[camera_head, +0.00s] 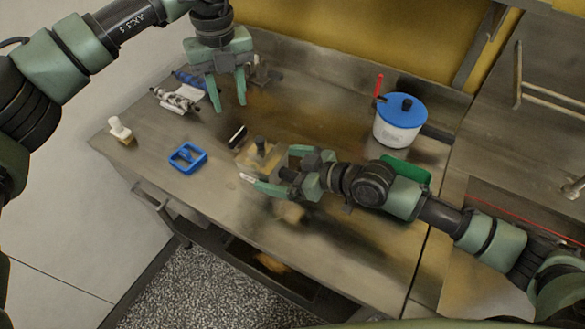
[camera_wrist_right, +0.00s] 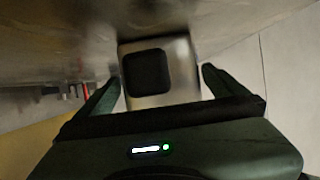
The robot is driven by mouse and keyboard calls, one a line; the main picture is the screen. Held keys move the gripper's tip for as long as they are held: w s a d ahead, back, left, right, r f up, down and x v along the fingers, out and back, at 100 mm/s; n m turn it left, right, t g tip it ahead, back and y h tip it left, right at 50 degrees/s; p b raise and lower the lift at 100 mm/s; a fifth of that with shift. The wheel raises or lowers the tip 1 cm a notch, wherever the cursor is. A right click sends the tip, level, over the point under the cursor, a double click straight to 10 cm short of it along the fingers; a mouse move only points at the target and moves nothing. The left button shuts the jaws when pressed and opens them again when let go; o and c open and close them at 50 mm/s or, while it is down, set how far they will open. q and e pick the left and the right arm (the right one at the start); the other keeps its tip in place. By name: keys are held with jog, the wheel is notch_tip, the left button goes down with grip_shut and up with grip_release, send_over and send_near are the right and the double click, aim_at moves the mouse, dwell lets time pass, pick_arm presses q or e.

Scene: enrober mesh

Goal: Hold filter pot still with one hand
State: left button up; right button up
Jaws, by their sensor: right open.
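A small squarish metal pot with a black knob (camera_head: 258,158), which I take to be the filter pot, stands on the steel worktop (camera_head: 310,105). My right gripper (camera_head: 266,165) is open, with its fingers on either side of this pot. In the right wrist view, the pot (camera_wrist_right: 184,75) with its dark square top sits between the two fingers (camera_wrist_right: 160,82), with visible gaps beside it. My left gripper (camera_head: 230,106) is open and empty, pointing down above the worktop behind the pot.
A white tub with a blue lid (camera_head: 399,122) and a red stick (camera_head: 378,86) stand at the back right. A green item (camera_head: 408,170) lies behind my right arm.

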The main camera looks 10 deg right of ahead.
jog(key=shift+w+a+f, duration=0.25)
jog(key=shift+w+a, duration=0.1)
jog(key=shift+a, duration=0.2)
jog(key=c, duration=1.8)
jog(key=shift+o, duration=0.2)
